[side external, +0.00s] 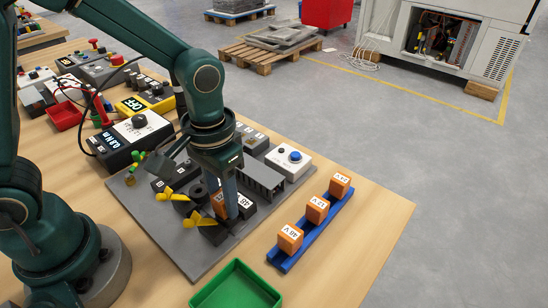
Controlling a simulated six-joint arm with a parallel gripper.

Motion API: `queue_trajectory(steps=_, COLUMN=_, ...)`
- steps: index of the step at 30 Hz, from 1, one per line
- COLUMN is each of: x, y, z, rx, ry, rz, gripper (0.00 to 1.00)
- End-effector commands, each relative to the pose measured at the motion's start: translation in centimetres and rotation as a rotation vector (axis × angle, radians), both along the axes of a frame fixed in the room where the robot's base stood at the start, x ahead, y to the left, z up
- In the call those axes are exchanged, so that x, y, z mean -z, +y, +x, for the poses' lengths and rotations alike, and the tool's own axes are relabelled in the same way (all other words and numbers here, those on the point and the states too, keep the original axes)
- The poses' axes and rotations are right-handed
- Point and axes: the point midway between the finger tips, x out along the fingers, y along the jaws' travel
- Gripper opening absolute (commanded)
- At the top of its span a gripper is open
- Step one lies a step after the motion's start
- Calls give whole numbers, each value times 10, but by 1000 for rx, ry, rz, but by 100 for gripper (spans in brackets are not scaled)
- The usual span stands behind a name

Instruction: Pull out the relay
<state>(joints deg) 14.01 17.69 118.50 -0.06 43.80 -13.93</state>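An orange relay (218,204) sits in a dark socket block (246,205) marked 48 on the grey board (196,262). My gripper (228,205) points down right at this relay. One blue-grey finger covers part of the relay. The other finger is hidden, so I cannot tell whether the gripper is closed on the relay. Three more orange relays stand in a row on a blue rail (299,246) to the right: one at the back (339,186), one in the middle (317,209) and one marked 48 V in front (290,238).
Yellow levers (180,196) stand close to the left of my gripper. A finned dark block (262,180) and a white box with a blue button (288,161) are behind it. An empty green tray (238,290) lies in front. Bare table lies right of the blue rail.

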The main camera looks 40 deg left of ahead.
Motion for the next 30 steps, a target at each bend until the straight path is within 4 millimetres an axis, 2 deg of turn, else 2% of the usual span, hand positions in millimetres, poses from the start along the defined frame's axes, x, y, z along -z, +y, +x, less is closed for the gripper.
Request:
queue_trajectory(steps=2, x=0, y=0, z=0, rx=0, ry=0, rz=-1, gripper=0)
queue_trajectory(steps=3, x=0, y=0, z=0, rx=0, ry=-1, rz=-1, gripper=29)
queue_trajectory(steps=5, x=0, y=0, z=0, rx=0, ry=-1, rz=-1, gripper=6)
queue_trajectory(steps=6, x=0, y=0, z=0, rx=0, ry=-1, rz=-1, gripper=0)
queue_trajectory(steps=30, x=-9, y=0, z=1, rx=0, ry=-2, rz=-1, gripper=0)
